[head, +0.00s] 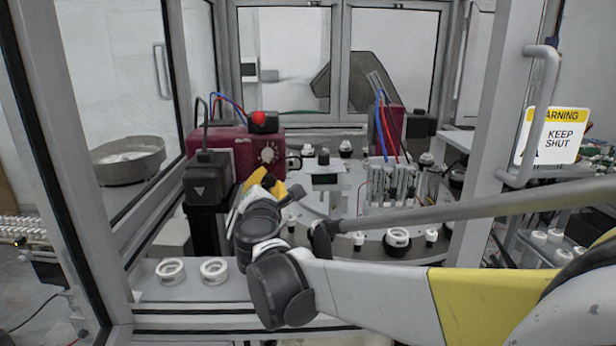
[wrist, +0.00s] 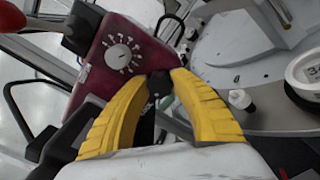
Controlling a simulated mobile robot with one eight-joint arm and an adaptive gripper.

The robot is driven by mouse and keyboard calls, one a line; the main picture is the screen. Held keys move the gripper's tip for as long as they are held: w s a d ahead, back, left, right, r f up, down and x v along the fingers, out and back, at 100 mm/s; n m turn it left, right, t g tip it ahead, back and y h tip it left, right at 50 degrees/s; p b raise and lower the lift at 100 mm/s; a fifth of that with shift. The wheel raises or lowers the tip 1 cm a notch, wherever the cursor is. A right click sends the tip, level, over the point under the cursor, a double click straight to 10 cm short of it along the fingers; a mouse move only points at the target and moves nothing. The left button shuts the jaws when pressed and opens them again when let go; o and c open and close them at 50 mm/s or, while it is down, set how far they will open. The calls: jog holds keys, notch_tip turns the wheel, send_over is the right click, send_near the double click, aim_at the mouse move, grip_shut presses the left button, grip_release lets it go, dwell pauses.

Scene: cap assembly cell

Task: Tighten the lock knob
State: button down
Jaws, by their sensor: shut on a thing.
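My gripper (wrist: 160,84) has its two yellow fingers closed around a small black knob, the lock knob (wrist: 159,88), at the lower edge of a maroon unit (wrist: 92,75). Most of the knob is hidden between the fingertips. In the head view my gripper (head: 268,182) sits in front of the same maroon unit (head: 240,150), right of a black block (head: 208,180). The knob's turn angle and tightness cannot be told. A white numbered dial (wrist: 119,56) is on the unit's face, above and left of the fingertips.
Two white rings (head: 171,270) lie on the front ledge. A round plate with white caps (head: 397,238) lies to the right. A red button (head: 258,117) tops the maroon unit. Cell frame posts (head: 492,140) stand at the right; a steel bowl (head: 127,160) is at the left.

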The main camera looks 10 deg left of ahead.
jog(key=m+p, duration=0.1)
jog(key=m, duration=0.3)
jog(key=shift+m, duration=0.3)
jog(key=m+p, duration=0.1)
jog(key=m, duration=0.4)
jog(key=m+p, duration=0.1)
jog(key=m, duration=0.4)
jog(key=shift+m, duration=0.4)
jog(key=shift+m+p, duration=0.3)
jog(key=shift+m, duration=2.3)
jog(key=c, duration=1)
grip_release()
jog(key=shift+c, duration=0.2)
